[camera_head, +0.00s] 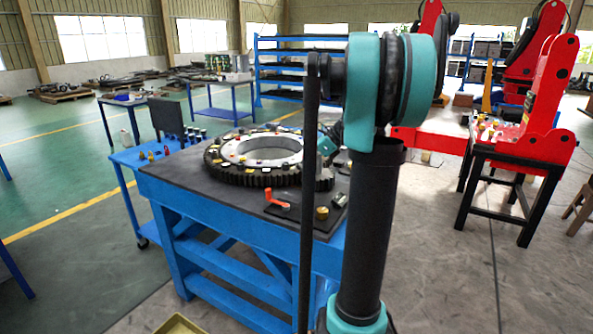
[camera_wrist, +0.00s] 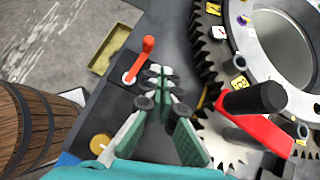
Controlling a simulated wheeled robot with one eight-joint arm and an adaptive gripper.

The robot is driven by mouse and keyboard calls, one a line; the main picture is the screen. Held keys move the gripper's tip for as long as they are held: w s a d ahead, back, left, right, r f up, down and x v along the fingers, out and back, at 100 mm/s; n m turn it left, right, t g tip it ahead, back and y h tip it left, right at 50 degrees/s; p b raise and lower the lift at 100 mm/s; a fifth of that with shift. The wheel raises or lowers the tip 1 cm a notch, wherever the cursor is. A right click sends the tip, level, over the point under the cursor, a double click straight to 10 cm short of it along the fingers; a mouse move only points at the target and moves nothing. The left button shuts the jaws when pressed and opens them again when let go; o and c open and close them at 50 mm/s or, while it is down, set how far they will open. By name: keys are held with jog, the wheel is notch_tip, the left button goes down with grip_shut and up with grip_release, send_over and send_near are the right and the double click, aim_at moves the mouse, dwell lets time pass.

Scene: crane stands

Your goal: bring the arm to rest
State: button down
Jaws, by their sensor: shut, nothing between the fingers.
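My gripper (camera_wrist: 161,82) is in the wrist view, its two green-padded fingers drawn together at the tips with nothing between them. It is above the dark top of the blue workbench (camera_head: 245,220). In the head view my own arm hides most of the gripper. A large toothed ring (camera_head: 225,174) lies on the bench; it also shows at the right of the wrist view (camera_wrist: 207,60). An orange-handled piece (camera_head: 276,197) is near the bench's front edge; in the wrist view it (camera_wrist: 140,60) is just beyond the fingertips. I cannot tell the height of the fingers above the bench.
A red lever with a black grip (camera_wrist: 255,98) is right of the fingers. A brass piece (camera_head: 321,213) stands near the bench edge. A wooden barrel (camera_wrist: 35,125) and a shallow yellow tray (camera_wrist: 98,66) are beyond the bench.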

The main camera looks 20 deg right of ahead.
jog(key=s+a+f+n, duration=0.1)
jog(key=s+f, duration=0.1)
jog(key=s+a+f+n+h, duration=0.1)
jog(key=s+a+n, duration=0.1)
jog(key=s+a+f+n, duration=0.1)
jog(key=s+f+n, duration=0.1)
jog(key=shift+s+a+f+g+h, duration=0.25)
jog(key=shift+f+g+h, duration=0.05)
jog(key=shift+g+h, duration=0.1)
jog(key=s+f+n+h, duration=0.3)
jog(key=s+f+n, duration=0.4)
jog(key=s+n, duration=0.2)
jog(key=s+a+f+n+h, duration=0.1)
jog(key=s+f+n+h, duration=0.2)
jog(key=s+f+n, duration=0.5)
jog(key=s+n, duration=0.1)
jog(key=s, duration=0.3)
jog(key=shift+a+n+t, duration=0.3)
jog(key=shift+n, duration=0.1)
